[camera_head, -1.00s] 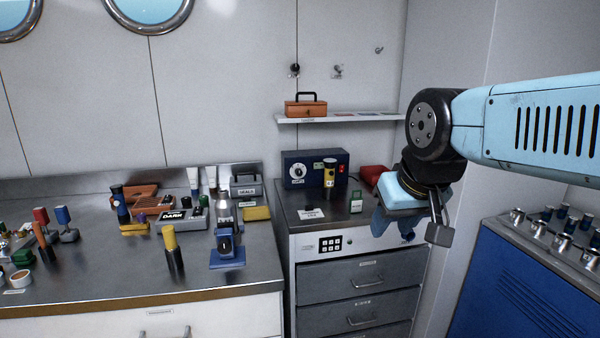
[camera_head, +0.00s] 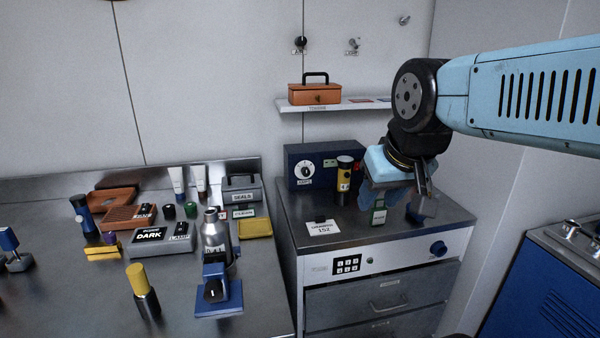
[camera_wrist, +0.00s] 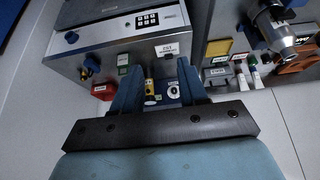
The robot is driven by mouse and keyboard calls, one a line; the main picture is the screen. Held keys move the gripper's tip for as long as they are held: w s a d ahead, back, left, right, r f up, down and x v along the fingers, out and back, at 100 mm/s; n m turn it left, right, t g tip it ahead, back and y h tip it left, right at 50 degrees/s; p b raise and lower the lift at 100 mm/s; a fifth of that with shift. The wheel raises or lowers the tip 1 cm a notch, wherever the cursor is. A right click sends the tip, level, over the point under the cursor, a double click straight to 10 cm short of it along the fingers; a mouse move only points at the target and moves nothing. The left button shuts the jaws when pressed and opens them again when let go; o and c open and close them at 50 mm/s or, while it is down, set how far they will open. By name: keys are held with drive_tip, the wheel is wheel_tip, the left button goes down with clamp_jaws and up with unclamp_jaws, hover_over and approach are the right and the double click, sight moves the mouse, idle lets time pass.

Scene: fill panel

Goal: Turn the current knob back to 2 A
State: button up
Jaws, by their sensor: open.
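The current knob (camera_head: 306,170) is a round white dial with a dark centre on the front of a blue box (camera_head: 340,160). The box stands at the back of the grey cabinet top. The knob's pointer and scale are too small to read. My gripper (camera_head: 388,206) is open and empty, to the right of the knob and nearer the camera, apart from it. In the wrist view, which is upside down, the knob (camera_wrist: 174,91) and the blue box (camera_wrist: 160,97) show between the two fingers of my gripper (camera_wrist: 157,75).
A yellow and black cylinder (camera_head: 344,180) stands before the box, right of the knob. A green-framed tag (camera_head: 379,215) stands near my gripper. A white card (camera_head: 323,228) lies in front. A shelf (camera_head: 340,104) with an orange box hangs above. A crowded bench (camera_head: 90,285) is at left.

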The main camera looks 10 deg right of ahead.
drive_tip(key=o, duration=0.3)
drive_tip(key=shift+w+a, duration=0.1)
drive_tip(key=shift+w, duration=0.3)
drive_tip(key=w+a+f+m+t, duration=0.1)
drive_tip(key=w+m, duration=0.2)
drive_tip(key=w, duration=0.3)
drive_tip(key=w+f+m+t, duration=0.2)
drive_tip(key=w+m, duration=0.1)
drive_tip(key=w, duration=0.4)
drive_tip(key=m+t, duration=0.8)
drive_tip(key=m, duration=1.1)
approach(306, 173)
drive_tip(key=shift+h, duration=0.3)
drive_tip(key=s, duration=0.2)
drive_tip(key=s+a, duration=0.1)
drive_tip(key=s, duration=0.1)
drive_tip(key=shift+s+r, duration=0.1)
drive_tip(key=shift+s, duration=0.3)
drive_tip(key=m, duration=0.1)
drive_tip(key=f+m+t, duration=0.1)
drive_tip(key=shift+w+d+f+m, duration=0.1)
drive_tip(key=shift+d+f+m, duration=0.05)
drive_tip(key=shift+f+m, duration=0.15)
drive_tip(key=w, duration=1.3)
drive_tip(key=shift+w+d, duration=0.35)
